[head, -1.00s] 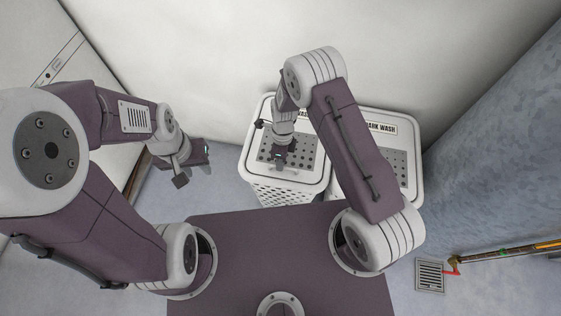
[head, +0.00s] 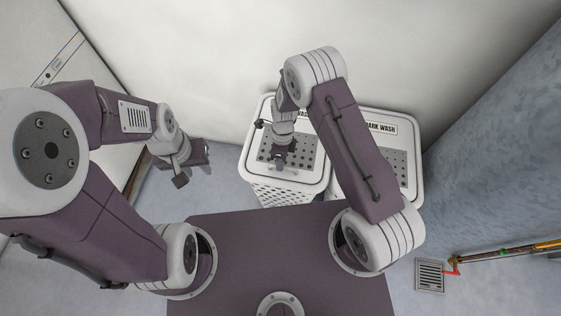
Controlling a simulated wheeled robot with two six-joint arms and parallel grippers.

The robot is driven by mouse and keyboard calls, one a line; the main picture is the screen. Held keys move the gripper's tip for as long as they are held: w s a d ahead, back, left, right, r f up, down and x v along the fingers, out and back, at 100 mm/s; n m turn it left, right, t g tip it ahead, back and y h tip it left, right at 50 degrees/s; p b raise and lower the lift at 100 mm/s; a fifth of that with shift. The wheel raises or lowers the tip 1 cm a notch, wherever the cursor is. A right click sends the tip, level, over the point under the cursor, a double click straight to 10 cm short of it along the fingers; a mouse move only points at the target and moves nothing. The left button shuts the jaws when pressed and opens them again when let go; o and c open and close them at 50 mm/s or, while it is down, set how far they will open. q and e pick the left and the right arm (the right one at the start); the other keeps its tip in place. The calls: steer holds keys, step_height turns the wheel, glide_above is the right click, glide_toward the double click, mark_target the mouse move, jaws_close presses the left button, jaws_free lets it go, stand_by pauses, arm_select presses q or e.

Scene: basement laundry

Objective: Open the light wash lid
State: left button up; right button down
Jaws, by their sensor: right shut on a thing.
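The light wash hamper is the left of two white hampers, and its lid (head: 309,175) lies flat and closed on top. My arm hides most of its label; only the end of the word "WASH" shows. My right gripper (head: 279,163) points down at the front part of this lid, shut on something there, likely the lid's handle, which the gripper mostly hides. My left gripper (head: 194,170) is off to the left above the floor, away from the hampers, and its fingers look apart with nothing between them.
The dark wash hamper (head: 411,195) stands close against the right side, its lid closed and partly behind my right arm. A pale wall is behind both. A white appliance (head: 60,50) is at the left.

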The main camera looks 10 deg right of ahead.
steer(key=shift+r, duration=0.1)
steer(key=w+d+r+p, duration=0.1)
steer(key=w+r+p, duration=0.3)
steer(key=r, duration=0.5)
steer(key=w+d+r+p, duration=0.2)
steer(key=w+r+p, duration=0.3)
steer(key=r+p, duration=0.3)
steer(key=shift+r, duration=0.8)
steer(key=c, duration=1.5)
jaws_free()
steer(key=shift+w+f, duration=0.1)
steer(key=shift+w, duration=0.05)
steer(key=shift+w+f, duration=0.1)
